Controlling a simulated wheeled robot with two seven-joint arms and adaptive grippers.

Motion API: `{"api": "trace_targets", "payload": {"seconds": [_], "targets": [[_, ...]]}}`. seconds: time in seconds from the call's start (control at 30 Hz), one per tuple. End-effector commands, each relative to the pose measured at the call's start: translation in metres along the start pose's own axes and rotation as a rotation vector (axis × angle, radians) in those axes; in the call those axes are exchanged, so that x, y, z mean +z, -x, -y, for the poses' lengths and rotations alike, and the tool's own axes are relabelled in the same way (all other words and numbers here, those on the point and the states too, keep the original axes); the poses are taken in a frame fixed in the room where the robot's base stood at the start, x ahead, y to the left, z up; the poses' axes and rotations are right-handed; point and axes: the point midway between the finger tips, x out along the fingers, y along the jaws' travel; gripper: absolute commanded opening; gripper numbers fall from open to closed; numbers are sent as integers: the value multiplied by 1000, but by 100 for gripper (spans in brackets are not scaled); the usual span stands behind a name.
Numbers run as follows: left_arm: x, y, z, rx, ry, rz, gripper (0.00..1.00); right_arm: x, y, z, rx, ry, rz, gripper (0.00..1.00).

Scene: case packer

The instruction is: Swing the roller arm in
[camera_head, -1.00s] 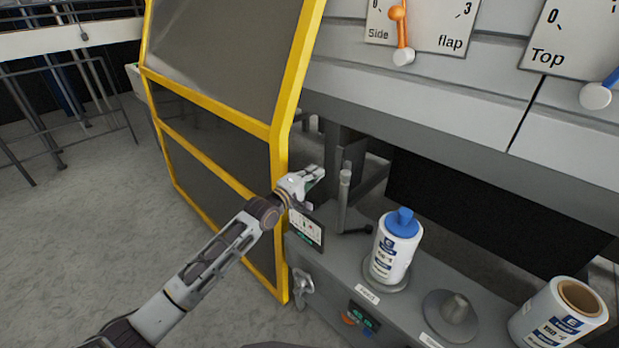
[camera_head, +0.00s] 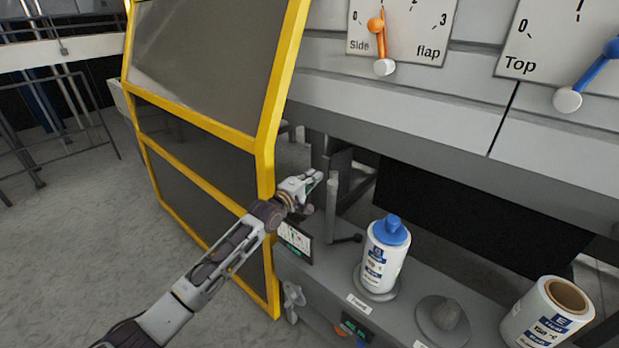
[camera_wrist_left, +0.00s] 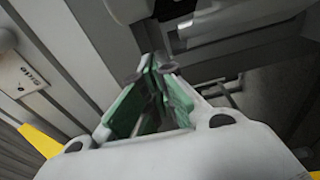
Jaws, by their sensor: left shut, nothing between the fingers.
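In the head view, a slim grey upright roller (camera_head: 331,200) stands at the back left of the grey machine ledge. A short black lever (camera_head: 348,239) lies near its foot. I take this roller and lever to be the roller arm, but its pivot is hard to make out. My left gripper (camera_head: 318,177) is shut and empty, just left of the roller's top. Whether it touches the roller I cannot tell. In the left wrist view the green-padded fingers (camera_wrist_left: 152,95) are together with nothing between them. My right gripper is not in view.
A white roll with a blue cap (camera_head: 385,258) stands on the ledge, beside a bare grey spindle (camera_head: 442,318) and another white roll (camera_head: 548,312). A yellow-framed guard door (camera_head: 265,160) is close to my left arm. A small screen (camera_head: 295,241) sits below the gripper.

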Motion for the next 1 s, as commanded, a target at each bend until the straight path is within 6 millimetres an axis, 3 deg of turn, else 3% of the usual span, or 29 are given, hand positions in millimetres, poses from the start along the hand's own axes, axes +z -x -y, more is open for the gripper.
{"api": "trace_targets", "payload": {"seconds": [0.47, 1.0], "targets": [[27, 10, -1, 1, 0, -1, 0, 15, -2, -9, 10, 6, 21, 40], [30, 11, -1, 1, 1, -3, 0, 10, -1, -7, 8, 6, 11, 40]]}}
